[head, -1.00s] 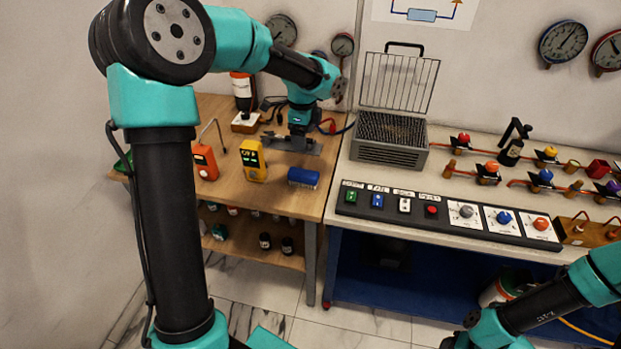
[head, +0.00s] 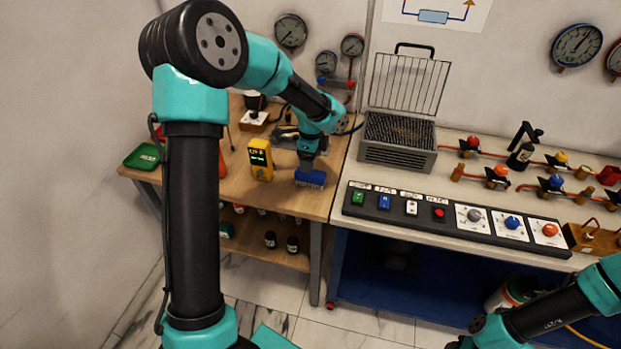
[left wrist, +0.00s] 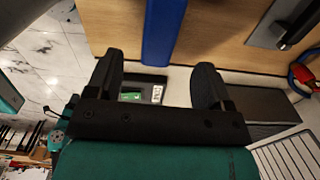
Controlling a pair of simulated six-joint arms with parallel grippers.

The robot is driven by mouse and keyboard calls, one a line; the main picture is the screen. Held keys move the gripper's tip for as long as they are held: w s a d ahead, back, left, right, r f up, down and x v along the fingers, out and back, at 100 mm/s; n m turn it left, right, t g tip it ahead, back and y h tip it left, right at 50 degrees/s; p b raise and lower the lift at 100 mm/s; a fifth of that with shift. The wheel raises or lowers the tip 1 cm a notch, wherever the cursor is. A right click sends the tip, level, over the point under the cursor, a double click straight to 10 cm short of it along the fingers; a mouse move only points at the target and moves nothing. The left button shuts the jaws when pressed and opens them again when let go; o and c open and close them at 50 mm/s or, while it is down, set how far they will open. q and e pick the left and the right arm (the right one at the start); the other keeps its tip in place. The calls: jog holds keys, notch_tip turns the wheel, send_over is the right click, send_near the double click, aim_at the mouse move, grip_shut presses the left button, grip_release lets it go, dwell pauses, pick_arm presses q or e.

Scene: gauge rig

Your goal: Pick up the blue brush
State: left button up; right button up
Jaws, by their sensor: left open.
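The blue brush (head: 311,179) lies on the wooden table near its front edge, to the right of the yellow meter. In the left wrist view the blue brush (left wrist: 162,30) runs down from the top edge, centred between my finger lines. My left gripper (head: 308,163) is directly above the brush, pointing down, and hides part of it. In the left wrist view my left gripper (left wrist: 158,78) is open and empty, its two dark fingers wide apart. My right arm shows at the lower right in the head view, but its gripper is out of frame.
A yellow meter (head: 260,159) stands close to the left of the brush. A wire-lidded grey box (head: 397,140) and a switch panel (head: 450,216) sit on the bench to the right. A green tray (head: 143,156) is at the table's left end.

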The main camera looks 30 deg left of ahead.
aim_at(312, 177)
pick_arm(q)
jog(key=shift+f, duration=1.5)
jog(key=shift+d+f, duration=0.1)
jog(key=shift+f, duration=2.5)
jog(key=c, duration=1)
